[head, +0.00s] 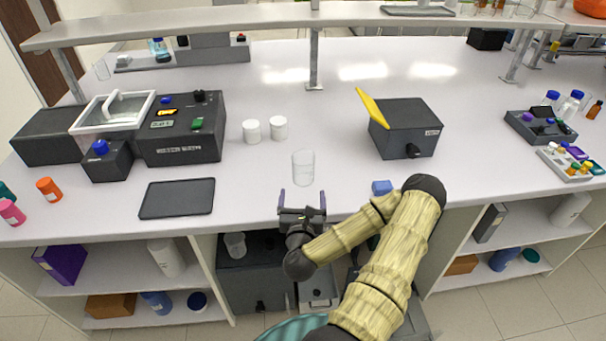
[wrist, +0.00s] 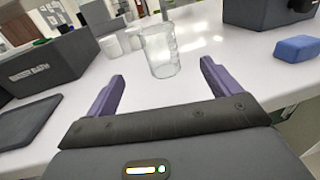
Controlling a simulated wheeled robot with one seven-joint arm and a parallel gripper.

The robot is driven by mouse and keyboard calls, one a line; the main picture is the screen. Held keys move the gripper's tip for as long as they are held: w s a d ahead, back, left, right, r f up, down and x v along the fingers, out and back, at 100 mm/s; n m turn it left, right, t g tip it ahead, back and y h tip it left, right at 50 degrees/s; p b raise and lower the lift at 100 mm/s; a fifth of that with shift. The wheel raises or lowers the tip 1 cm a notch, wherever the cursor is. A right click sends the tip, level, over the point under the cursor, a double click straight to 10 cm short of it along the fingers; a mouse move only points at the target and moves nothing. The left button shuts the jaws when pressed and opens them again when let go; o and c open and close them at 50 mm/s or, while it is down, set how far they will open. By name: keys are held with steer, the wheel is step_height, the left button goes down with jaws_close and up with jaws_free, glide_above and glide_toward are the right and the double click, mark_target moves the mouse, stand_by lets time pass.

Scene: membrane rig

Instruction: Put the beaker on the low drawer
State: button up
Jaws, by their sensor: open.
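A clear glass beaker (head: 303,168) stands upright on the white bench near its front edge. It also shows in the wrist view (wrist: 160,51), just beyond and between my fingertips. My gripper (head: 302,200) is open and empty at the bench's front edge, with its two purple fingers pointing at the beaker and apart from it. Under the bench, a dark drawer unit (head: 247,278) stands in the bay, and a low drawer (head: 317,296) appears pulled out there, partly hidden by my arm. Another clear beaker (head: 235,245) stands on top of the dark unit.
Two white jars (head: 265,130) stand behind and left of the beaker. A black tablet (head: 177,198) lies to the left. A blue block (head: 381,187) lies right of my gripper, and a dark box with a yellow lid (head: 405,128) stands behind it. An upper shelf (head: 290,25) spans the back.

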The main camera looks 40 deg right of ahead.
mark_target(304, 171)
steer(key=shift+w+d+r+b, duration=0.1)
steer(key=shift+w+d+b, duration=0.1)
steer(key=shift+b, duration=0.25)
steer(key=shift+w+d+b, duration=0.3)
steer(key=shift+b, duration=0.25)
steer(key=shift+w+d+b, duration=0.5)
steer(key=shift+w+b, duration=0.05)
steer(key=shift+b, duration=0.25)
steer(key=p+x, duration=0.2)
steer(key=x, duration=0.4)
steer(key=shift+w+d+r, duration=0.15)
steer(key=shift+w+r, duration=0.05)
steer(key=shift+w, duration=0.1)
steer(key=shift+w+d+f, duration=0.15)
steer(key=shift+w+d, duration=0.15)
steer(key=shift+w, duration=0.05)
